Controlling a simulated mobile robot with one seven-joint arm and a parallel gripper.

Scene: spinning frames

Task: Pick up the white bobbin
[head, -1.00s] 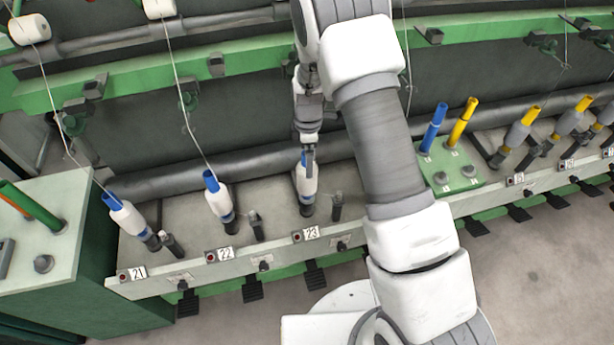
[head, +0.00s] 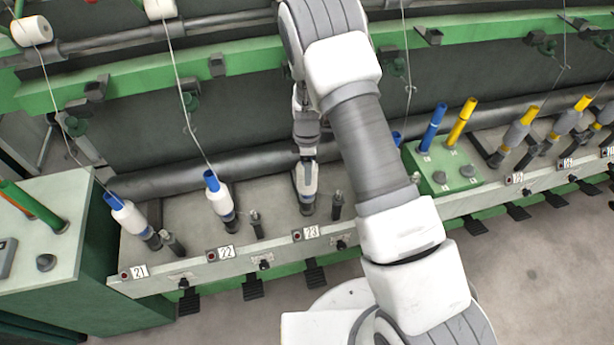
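A white bobbin (head: 304,183) sits at the spindle position marked 23, below my gripper. My gripper (head: 306,168) points down at its upper end and covers its blue top. The fingers are small and overlap the bobbin, so I cannot tell whether they are closed on it. Two more white bobbins with blue tube tops stand tilted on their spindles, one at 22 (head: 219,197) and one at 21 (head: 127,217), each with a thread running up from it.
My arm covers the middle right. A green-sided box (head: 440,175) with blue and yellow tubes stands right of it. Grey bobbins with yellow tops (head: 517,134) follow further right. A dark roller (head: 240,165) runs behind the spindles; a short peg (head: 338,203) stands beside position 23.

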